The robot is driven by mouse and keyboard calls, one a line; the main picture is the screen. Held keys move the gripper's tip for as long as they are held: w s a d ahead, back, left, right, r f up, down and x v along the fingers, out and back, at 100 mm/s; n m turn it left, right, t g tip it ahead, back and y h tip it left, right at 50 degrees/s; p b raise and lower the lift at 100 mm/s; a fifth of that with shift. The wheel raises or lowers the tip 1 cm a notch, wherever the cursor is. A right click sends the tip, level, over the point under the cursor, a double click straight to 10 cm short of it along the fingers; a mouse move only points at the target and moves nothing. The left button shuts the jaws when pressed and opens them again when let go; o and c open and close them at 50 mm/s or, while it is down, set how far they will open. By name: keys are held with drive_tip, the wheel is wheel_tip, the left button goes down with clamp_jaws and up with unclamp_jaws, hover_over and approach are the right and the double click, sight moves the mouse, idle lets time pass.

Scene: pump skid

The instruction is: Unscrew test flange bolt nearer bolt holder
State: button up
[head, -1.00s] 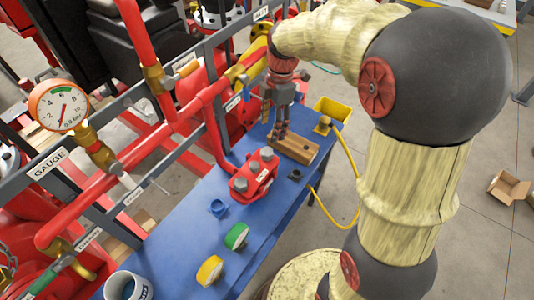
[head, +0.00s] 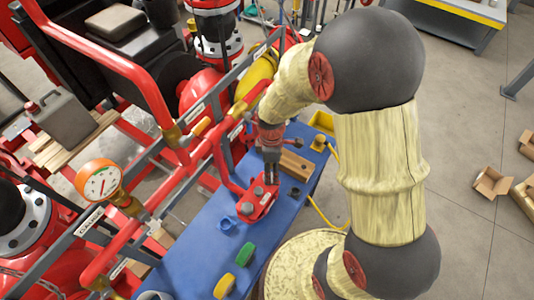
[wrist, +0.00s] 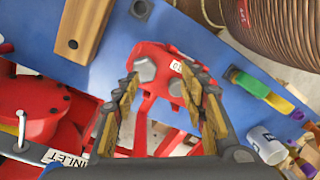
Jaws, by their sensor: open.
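The red test flange (head: 262,206) sits on the blue bench, and its top also shows in the wrist view (wrist: 160,52). In the wrist view, the grey bolt nearer the holder (wrist: 145,70) and another bolt (wrist: 177,88) stand on it, between and beyond the finger tips. The wooden bolt holder (head: 296,165) lies just beyond the flange; its wood is at upper left in the wrist view (wrist: 80,25). My gripper (head: 271,180) is open and points down over the flange end nearer the holder. It hides part of that end in the head view. The fingers hold nothing.
Red pipes and a grey rail (head: 150,185) with a gauge (head: 98,180) run along the left. A yellow bin (head: 322,122) is at the far end.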

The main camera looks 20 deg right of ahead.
drive_tip(key=w+m, duration=0.1)
drive_tip(key=w+m+t, duration=0.1)
drive_tip(key=shift+d+f+m, duration=0.15)
drive_tip(key=shift+f+m, duration=0.15)
drive_tip(key=shift+f, duration=3.85)
drive_tip(key=shift+c, duration=1.1)
drive_tip(key=c, duration=0.8)
drive_tip(key=o, duration=0.6)
drive_tip(key=c, duration=0.6)
drive_tip(key=shift+o, duration=0.2)
